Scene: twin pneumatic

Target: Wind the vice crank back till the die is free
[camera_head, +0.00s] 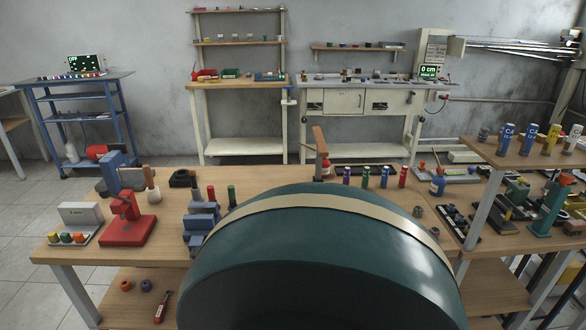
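A blue device that looks like a vice (115,168) stands at the back left of the wooden workbench (265,180). A second blue blocky device (201,222) stands nearer the bench's middle, partly hidden. I cannot tell for certain which is the vice of the task. No crank or die can be made out clearly at this size. Neither of my grippers is in view. A large dark green rounded shape with a cream band blocks the lower middle of the view and hides much of the bench.
A red press-like tool (126,220) and a grey box with coloured buttons (78,225) stand at the bench's left. Several coloured cylinders stand behind the green shape. A raised shelf (520,150) carries cans at right. Bare wood shows at the back left-centre.

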